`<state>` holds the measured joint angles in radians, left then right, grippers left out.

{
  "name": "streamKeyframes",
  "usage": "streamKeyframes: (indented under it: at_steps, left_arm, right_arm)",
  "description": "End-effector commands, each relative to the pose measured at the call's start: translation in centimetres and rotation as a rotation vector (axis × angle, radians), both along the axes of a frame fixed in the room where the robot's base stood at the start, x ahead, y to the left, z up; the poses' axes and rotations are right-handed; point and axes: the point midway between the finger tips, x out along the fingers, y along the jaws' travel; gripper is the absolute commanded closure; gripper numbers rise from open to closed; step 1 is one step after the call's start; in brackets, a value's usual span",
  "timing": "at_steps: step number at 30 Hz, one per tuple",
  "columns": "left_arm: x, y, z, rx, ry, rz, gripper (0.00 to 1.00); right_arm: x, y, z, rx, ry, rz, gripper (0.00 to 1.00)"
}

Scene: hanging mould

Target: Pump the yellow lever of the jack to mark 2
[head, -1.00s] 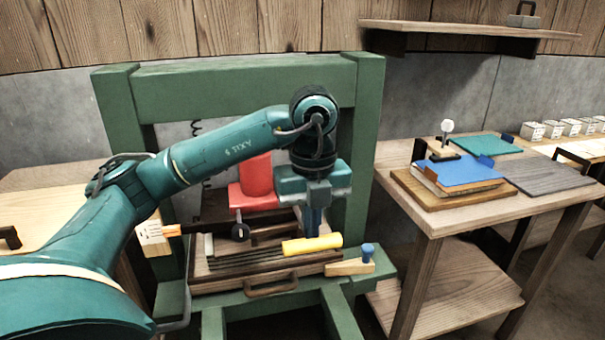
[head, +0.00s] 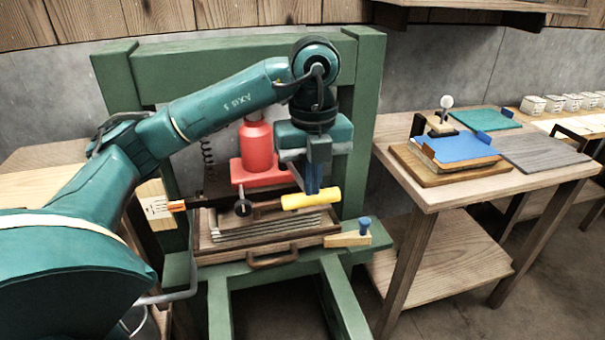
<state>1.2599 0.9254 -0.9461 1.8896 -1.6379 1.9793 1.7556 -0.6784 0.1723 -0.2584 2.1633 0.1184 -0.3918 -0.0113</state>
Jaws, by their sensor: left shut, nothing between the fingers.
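The red jack (head: 258,152) stands inside the green frame, behind a wooden tray. Its lever runs right from a dark pivot and ends in a yellow handle (head: 325,197), now raised above the tray. My left gripper (head: 313,190) points down with its blue fingers shut and empty. Its fingertips are at the yellow handle, seemingly just behind or above it; contact cannot be told. A pale plate with marks (head: 157,207) is at the left of the frame, with an orange pointer (head: 177,206) beside it. The marks are too small to read. My right gripper is out of view.
The green frame (head: 250,70) surrounds the jack. The tray (head: 215,248) has a front handle, and a wooden block with a blue knob (head: 352,236) sits at its right. A side table (head: 440,195) at right holds a blue folder (head: 460,148) on boards.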

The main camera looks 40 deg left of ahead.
Motion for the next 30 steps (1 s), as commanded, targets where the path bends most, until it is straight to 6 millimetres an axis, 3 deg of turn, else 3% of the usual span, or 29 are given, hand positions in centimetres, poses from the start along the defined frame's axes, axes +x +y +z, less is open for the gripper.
streamKeyframes:
  at_steps: [1, 5, 30]
  left_arm:
    - [0.0, 0.0, -1.1, 0.001, 0.002, 0.001, 1.00]
    - [0.0, 0.0, -2.6, 0.001, 0.002, 0.001, 1.00]
    - [0.0, 0.1, -11.9, 0.003, 0.002, 0.001, 1.00]
  right_arm:
    - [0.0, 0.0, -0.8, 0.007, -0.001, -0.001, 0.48]
    - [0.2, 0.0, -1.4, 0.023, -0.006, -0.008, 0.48]
    - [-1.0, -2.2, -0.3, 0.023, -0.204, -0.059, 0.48]
